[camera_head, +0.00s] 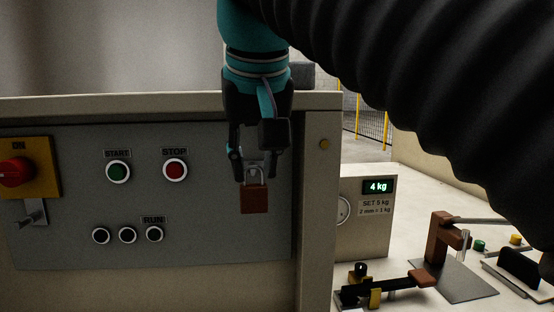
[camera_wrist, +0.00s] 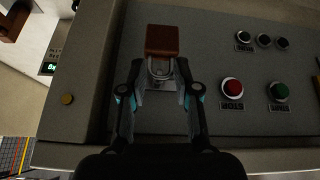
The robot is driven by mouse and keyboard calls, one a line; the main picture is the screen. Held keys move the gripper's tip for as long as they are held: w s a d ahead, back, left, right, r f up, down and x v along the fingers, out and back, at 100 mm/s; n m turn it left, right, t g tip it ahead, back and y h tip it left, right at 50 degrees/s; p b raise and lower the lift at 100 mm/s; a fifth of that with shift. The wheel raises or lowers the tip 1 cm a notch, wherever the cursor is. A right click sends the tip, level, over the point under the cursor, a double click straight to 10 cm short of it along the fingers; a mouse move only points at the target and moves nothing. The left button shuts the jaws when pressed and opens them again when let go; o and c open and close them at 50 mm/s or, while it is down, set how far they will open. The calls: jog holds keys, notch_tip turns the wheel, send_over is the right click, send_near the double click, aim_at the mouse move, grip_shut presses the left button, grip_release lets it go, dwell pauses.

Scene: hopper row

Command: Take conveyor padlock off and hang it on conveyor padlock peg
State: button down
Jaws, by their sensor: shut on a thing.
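The conveyor padlock (camera_head: 254,198) has a red-brown body and a grey shackle, and hangs body down in front of the grey panel. My gripper (camera_head: 254,170) is shut on it at the shackle. In the wrist view the padlock (camera_wrist: 162,41) lies between and beyond the fingertips of my gripper (camera_wrist: 160,80). I cannot tell whether a peg is behind the shackle. A small metal hasp-like part (camera_head: 33,212) sits below the red rotary switch (camera_head: 15,172), with no padlock on it. I cannot make out the padlock peg for certain.
The grey panel (camera_head: 210,235) carries a green START button (camera_head: 118,172), a red STOP button (camera_head: 174,170) and several dark RUN fittings (camera_head: 127,235). A round brass-coloured stud (camera_head: 324,144) is on the cabinet's right post. A bench with a "4 kg" display (camera_head: 378,187) stands at right.

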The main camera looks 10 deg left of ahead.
jog(key=shift+w, duration=0.15)
jog(key=shift+w+a, duration=0.2)
jog(key=shift+w, duration=0.4)
jog(key=shift+w+a, duration=0.15)
jog(key=shift+w, duration=0.45)
jog(key=shift+w, duration=0.1)
jog(key=shift+f, duration=0.1)
jog(key=shift+f, duration=0.25)
dwell(0.6)
jog(key=c, duration=0.8)
grip_release()
jog(key=shift+o, duration=0.2)
jog(key=shift+r, duration=0.15)
jog(key=v, duration=0.7)
